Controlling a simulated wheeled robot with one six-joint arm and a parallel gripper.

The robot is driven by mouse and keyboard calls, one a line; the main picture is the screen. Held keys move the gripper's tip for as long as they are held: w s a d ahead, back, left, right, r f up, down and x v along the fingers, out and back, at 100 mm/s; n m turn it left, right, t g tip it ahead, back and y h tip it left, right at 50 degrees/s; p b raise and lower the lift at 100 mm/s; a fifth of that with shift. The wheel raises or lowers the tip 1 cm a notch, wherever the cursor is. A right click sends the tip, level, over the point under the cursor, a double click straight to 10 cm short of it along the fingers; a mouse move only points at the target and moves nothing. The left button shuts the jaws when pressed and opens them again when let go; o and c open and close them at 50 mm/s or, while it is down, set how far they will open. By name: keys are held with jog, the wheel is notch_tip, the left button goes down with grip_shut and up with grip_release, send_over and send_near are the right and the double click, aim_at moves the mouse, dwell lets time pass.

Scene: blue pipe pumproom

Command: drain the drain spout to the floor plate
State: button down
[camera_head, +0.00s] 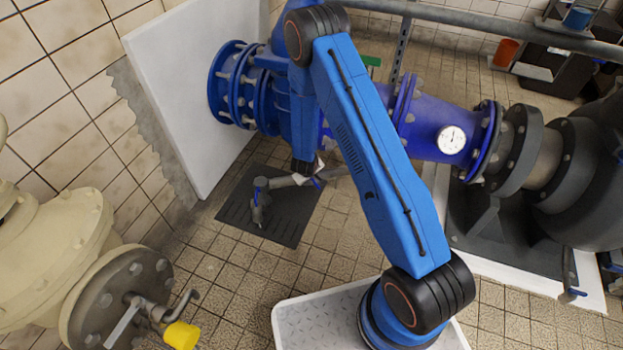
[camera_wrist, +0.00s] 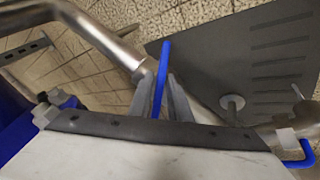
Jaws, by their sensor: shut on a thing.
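The drain spout (camera_head: 258,203) is a grey pipe whose end bends down over the dark floor plate (camera_head: 290,232). Its pipe runs right, toward my gripper (camera_head: 308,172), under the blue pipework. In the wrist view my gripper (camera_wrist: 161,88) has its two grey fingers closed around a thin blue lever (camera_wrist: 164,62), which sticks out beyond the fingertips. The floor plate, with slots, also shows in the wrist view (camera_wrist: 215,60). My wrist housing hides the lever's base. I cannot tell whether liquid is flowing from the spout.
A blue flanged pipe (camera_head: 430,125) with a round gauge (camera_head: 452,139) stands beside my arm. A white panel (camera_head: 180,75) is behind the plate. A cream valve body (camera_head: 70,250) with a yellow part (camera_head: 181,335) is at lower left. Tiled floor between is clear.

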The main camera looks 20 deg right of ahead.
jog(key=n+h, duration=0.1)
jog(key=n, duration=0.1)
jog(key=n+t, duration=0.1)
jog(key=n, duration=0.2)
jog(key=shift+s+a+f+h, duration=0.1)
jog(key=shift+a+h, duration=0.05)
jog(key=shift+h, duration=0.25)
jog(key=n+t, duration=0.1)
jog(key=n, duration=0.2)
jog(key=shift+n+h, duration=0.3)
jog(key=shift+h, duration=0.1)
dwell(0.6)
jog(key=c, duration=1.8)
grip_release()
jog(key=shift+c, duration=0.2)
jog(key=v, duration=1.7)
jog(key=shift+s, duration=0.5)
jog(key=shift+f, duration=0.1)
